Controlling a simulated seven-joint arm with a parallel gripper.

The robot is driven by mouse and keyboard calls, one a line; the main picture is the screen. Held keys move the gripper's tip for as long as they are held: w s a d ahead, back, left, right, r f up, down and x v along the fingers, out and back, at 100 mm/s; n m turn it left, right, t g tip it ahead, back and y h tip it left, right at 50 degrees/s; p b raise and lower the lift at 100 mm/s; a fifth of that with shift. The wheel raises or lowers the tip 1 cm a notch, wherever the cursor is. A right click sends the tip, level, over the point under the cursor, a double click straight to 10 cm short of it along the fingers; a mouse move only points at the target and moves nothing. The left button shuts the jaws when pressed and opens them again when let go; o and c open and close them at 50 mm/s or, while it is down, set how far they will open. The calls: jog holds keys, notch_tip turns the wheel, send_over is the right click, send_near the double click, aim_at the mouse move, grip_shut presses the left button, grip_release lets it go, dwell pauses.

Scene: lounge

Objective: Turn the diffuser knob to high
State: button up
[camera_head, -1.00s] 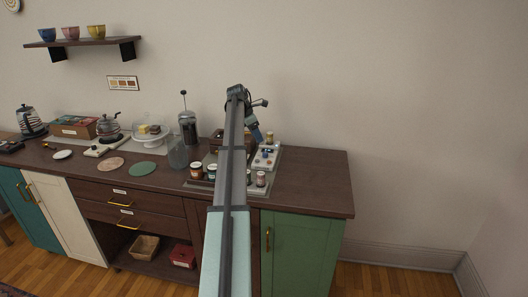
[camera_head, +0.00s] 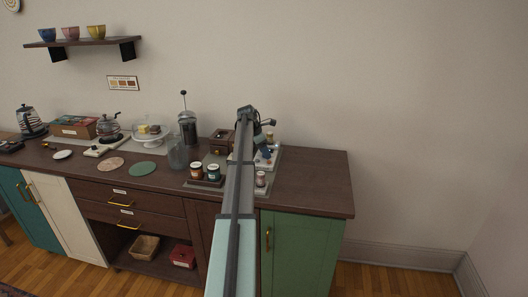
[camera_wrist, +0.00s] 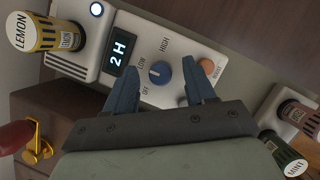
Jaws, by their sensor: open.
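The diffuser's white panel (camera_wrist: 185,35) fills the middle of the wrist view. It carries a blue round knob (camera_wrist: 160,72) with OFF, LOW and HIGH printed around it. A small white mark on the knob seems to face the OFF and LOW side; I cannot tell exactly which. A dark display (camera_wrist: 119,55) reads 2H. My gripper (camera_wrist: 162,80) is open, its two blue fingers on either side of the knob and not visibly touching it. In the head view my gripper (camera_head: 265,150) is over the white diffuser, largely hiding it.
A LEMON bottle (camera_wrist: 45,33) stands at the panel's left end; a MINT bottle (camera_wrist: 287,157) is at lower right. An orange button (camera_wrist: 207,66) is right of the knob. Jars (camera_head: 196,171) and a French press (camera_head: 188,128) stand left of my arm. The counter's right end is clear.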

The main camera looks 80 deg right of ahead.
jog(key=shift+c, duration=0.3)
grip_shut()
jog(key=m, duration=0.1)
jog(key=m+y, duration=0.1)
jog(key=m, duration=0.1)
jog(key=shift+w+d+m+g, duration=0.1)
jog(key=shift+d+m+g, duration=0.1)
jog(key=shift+m+g, duration=0.1)
jog(key=m+y, duration=0.1)
jog(key=m, duration=0.2)
jog(key=shift+d+m+y, duration=0.1)
jog(key=shift+m+y, duration=0.2)
jog(key=shift+y, duration=0.1)
jog(key=m+y, duration=0.1)
jog(key=m, duration=0.3)
jog(key=shift+y, duration=0.3)
jog(key=shift+m+t+y, duration=0.4)
jog(key=shift+m+t, duration=0.1)
jog(key=shift+m, duration=1.1)
